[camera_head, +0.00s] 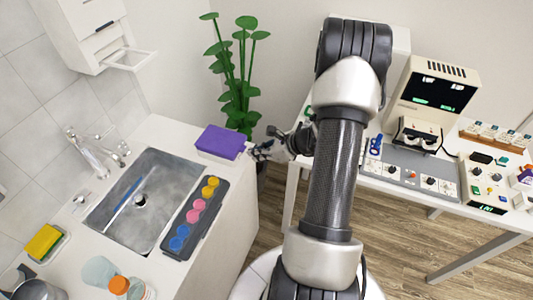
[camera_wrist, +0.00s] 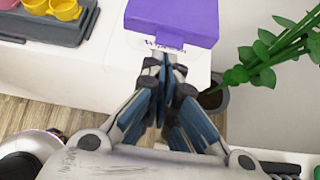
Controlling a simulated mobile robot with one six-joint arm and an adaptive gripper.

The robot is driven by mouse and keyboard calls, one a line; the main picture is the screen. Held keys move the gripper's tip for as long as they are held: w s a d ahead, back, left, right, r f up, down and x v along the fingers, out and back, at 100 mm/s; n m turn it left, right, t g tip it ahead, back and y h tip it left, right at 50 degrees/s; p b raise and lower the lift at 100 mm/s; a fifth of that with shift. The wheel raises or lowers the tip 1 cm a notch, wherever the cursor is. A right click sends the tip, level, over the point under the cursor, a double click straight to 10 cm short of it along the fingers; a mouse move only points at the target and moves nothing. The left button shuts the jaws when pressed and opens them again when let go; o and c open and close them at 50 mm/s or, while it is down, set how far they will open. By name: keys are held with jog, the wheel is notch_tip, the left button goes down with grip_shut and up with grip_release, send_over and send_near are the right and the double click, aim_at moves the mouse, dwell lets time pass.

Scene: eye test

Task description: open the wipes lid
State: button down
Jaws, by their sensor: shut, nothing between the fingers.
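The wipes box is white with a purple lid (camera_head: 221,142) and stands at the back right corner of the sink counter. Its lid looks closed. In the wrist view the purple lid (camera_wrist: 172,20) is at the top, with the white front (camera_wrist: 165,48) and some print below it. My gripper (camera_head: 254,150) is at the right side of the box in the head view. In the wrist view my gripper (camera_wrist: 163,62) is shut and empty, its fingertips just in front of the printed white side, near the lid's lower edge. Whether they touch the box I cannot tell.
A grey tray (camera_head: 183,243) with several coloured cups lies beside the sink (camera_head: 127,225). A potted plant (camera_head: 240,75) stands right behind the box. A table with a grey instrument panel (camera_head: 410,176) is at the right. Wooden floor shows between counter and table.

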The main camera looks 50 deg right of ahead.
jog(key=shift+x, duration=1.15)
